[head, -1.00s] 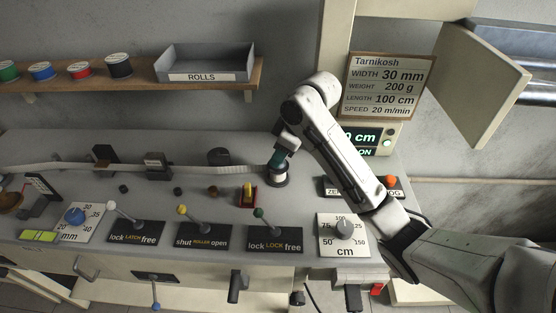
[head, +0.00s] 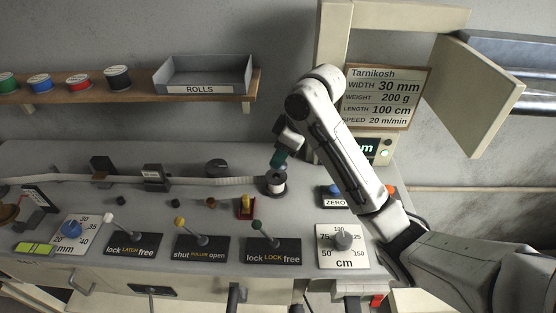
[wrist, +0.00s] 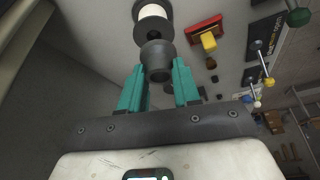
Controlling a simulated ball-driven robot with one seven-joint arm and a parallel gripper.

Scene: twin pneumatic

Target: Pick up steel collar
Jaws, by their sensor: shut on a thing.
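The steel collar (wrist: 157,60) is a dark grey, flared ring with a hollow end. In the wrist view it sits between the teal fingertips of my gripper (wrist: 158,72), which is shut on it. In the head view my gripper (head: 279,159) is just above the spool post at the right end of the pale strip. The collar is small and mostly hidden by the fingers there. A spool (head: 275,185) with a white core and dark flanges stands under my gripper; it also shows in the wrist view (wrist: 153,18), beyond the collar.
A grey console (head: 60,155) carries lever plates, a red and yellow switch (head: 246,207) and a cm dial (head: 343,240) near the spool. A shelf with a ROLLS tray (head: 203,78) is at the back. A Tarnikosh sign (head: 386,97) stands behind my arm.

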